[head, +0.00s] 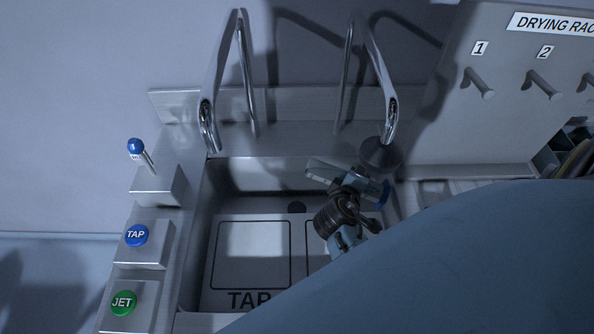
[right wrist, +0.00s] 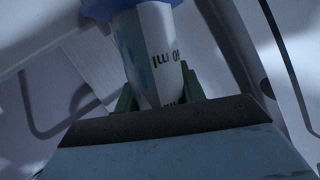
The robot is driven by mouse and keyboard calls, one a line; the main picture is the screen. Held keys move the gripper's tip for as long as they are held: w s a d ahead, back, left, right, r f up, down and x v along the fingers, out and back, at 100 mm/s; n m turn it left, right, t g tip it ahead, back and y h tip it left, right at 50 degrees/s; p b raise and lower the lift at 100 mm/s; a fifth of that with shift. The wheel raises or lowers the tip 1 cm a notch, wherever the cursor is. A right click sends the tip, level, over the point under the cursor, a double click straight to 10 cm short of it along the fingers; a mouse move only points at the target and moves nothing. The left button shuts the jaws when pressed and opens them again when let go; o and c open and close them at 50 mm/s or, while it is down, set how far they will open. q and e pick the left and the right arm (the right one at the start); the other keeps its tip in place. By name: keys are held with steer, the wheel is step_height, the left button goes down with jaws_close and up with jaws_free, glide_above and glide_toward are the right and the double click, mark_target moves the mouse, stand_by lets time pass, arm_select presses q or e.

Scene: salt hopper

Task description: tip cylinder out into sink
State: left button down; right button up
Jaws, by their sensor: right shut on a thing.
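The measuring cylinder (head: 324,171) is pale with a blue base (head: 384,193) and lies tilted nearly on its side over the right part of the sink. My right gripper (head: 350,185) is shut on it. In the right wrist view the cylinder (right wrist: 150,55) shows "ml" print and sits between the green fingers (right wrist: 160,92), with the blue part at the top edge. The sink (head: 255,175) has a floor marked with outlined areas, one labelled TAP. Whether any liquid is in the cylinder cannot be seen. My left gripper is not in view.
TAP (head: 136,235) and JET (head: 123,303) buttons and a blue-knobbed lever (head: 136,147) are at left. A drying rack (head: 500,95) with pegs is at right.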

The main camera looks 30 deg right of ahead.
steer(key=shift+w+a+f+n+g+h+b, duration=0.15)
steer(key=shift+f+n+b, duration=0.05)
steer(key=shift+f+b, duration=0.55)
steer(key=shift+w+a+f+n+g+h+b, duration=0.1)
steer(key=shift+f+n+g+h+b, duration=0.1)
steer(key=shift+f+b, duration=0.55)
stand_by(0.3)
steer(key=shift+f+n+h, duration=0.35)
steer(key=shift+f+n, duration=0.05)
steer(key=shift+f, duration=0.05)
jaws_close()
stand_by(1.5)
